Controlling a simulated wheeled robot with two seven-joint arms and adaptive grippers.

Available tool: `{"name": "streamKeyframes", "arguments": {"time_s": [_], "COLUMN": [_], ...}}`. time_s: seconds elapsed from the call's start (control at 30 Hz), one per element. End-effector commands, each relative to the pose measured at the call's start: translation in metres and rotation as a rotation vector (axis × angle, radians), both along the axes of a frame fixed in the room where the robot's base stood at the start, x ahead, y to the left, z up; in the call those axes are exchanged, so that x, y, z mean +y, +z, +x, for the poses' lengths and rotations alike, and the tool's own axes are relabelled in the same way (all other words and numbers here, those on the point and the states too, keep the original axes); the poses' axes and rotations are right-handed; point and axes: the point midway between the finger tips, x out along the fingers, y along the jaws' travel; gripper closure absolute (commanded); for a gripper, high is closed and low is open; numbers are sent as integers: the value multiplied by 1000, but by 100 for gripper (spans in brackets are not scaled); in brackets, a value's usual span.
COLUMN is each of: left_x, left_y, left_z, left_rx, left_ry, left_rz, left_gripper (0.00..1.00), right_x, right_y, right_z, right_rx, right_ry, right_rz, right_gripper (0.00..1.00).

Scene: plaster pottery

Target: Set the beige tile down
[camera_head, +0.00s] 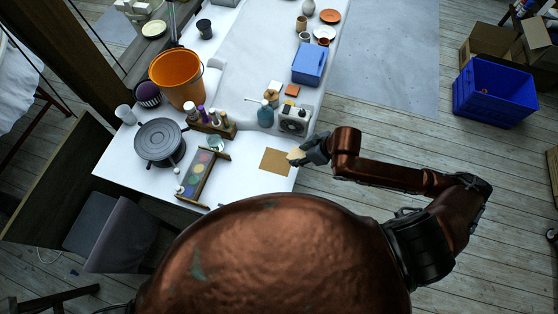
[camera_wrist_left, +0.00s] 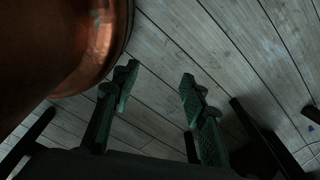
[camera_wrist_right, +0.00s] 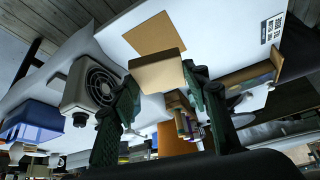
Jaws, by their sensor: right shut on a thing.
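The beige tile (camera_head: 295,153) is held by my right gripper (camera_head: 303,154), close to the right edge of the white table. In the right wrist view the tile (camera_wrist_right: 157,75) sits between the two fingertips of the right gripper (camera_wrist_right: 158,88), which is shut on it. Beyond the tile lies a flat tan square (camera_wrist_right: 155,34) on the table; it also shows in the head view (camera_head: 274,163), just left of the tile. I cannot tell the exact gap between tile and table. My left gripper (camera_wrist_left: 158,88) is open and empty over the wooden floor; it is not visible in the head view.
A paint palette box (camera_head: 198,175) lies to the left. A blue box (camera_head: 310,63) stands farther back. Bare table lies around the square.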

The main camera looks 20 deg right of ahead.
Motion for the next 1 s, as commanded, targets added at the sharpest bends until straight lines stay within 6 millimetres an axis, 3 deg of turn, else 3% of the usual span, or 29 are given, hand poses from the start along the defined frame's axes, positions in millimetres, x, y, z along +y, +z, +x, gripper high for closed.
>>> {"name": "streamKeyframes", "arguments": {"time_s": [0.1, 0.27, 0.37, 0.7, 0.83, 1.0], "left_x": [0, 1, 1, 0, 1, 1], "left_y": [7, 9, 9, 8, 6, 4], "left_z": [1, 6, 11, 15, 13, 11], "left_rx": [-2, -8, -15, -19, -17, -14], "left_ry": [0, -1, -2, -2, -2, -2], "left_rz": [1, 1, 0, 0, 0, 0], "left_gripper": [60, 60, 60, 60, 60, 60], "right_x": [-1, 2, 9, 40, 48, 53], "right_y": [-18, -30, -37, -75, -100, -119], "right_z": [-32, -47, -34, 38, 55, 69], "right_rx": [2, -5, -8, -6, -4, -5], "right_ry": [140, 231, 241, 240, 240, 240], "right_rz": [-1, 2, 5, 3, 2, 2], "right_gripper": [83, 83, 83, 83, 83, 83]}}
